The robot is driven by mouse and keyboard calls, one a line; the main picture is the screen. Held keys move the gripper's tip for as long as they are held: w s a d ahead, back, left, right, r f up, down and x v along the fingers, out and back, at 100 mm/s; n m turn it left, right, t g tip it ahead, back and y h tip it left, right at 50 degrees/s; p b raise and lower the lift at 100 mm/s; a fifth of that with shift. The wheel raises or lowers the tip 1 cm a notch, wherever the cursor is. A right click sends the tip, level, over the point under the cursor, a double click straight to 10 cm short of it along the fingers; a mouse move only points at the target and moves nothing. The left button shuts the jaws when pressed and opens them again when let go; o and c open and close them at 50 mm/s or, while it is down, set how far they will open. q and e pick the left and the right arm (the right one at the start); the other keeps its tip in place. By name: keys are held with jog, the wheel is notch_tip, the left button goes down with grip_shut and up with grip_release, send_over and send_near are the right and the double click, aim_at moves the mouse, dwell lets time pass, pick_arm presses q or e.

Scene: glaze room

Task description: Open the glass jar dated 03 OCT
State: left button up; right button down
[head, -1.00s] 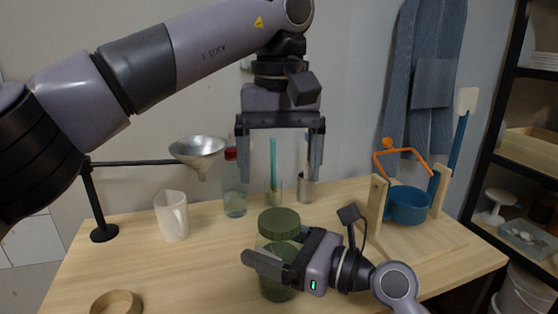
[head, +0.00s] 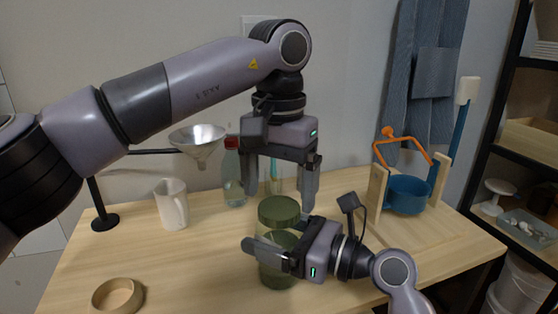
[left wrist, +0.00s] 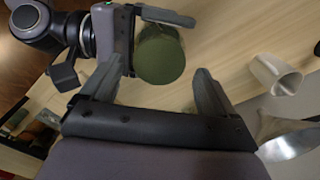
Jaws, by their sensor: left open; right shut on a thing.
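A glass jar (head: 277,277) with a green lid (head: 279,210) stands on the table; no date is readable on it. My right gripper (head: 268,256) is shut on the jar's body from the right, below the lid. My left gripper (head: 279,202) is open and points down just above the lid, a finger to either side. In the left wrist view the round lid (left wrist: 160,53) shows between and beyond the open fingers of my left gripper (left wrist: 155,72). My right gripper (left wrist: 138,28) shows there beside the jar. The jar's body is partly hidden.
A white pitcher (head: 171,204), a metal funnel (head: 197,138) on a stand and a bottle (head: 234,182) are behind left. A blue pot (head: 407,195) in a wooden frame is right. The table's left middle is clear.

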aim_at(279, 211)
pick_arm(q)
jog(key=shift+f, duration=1.2)
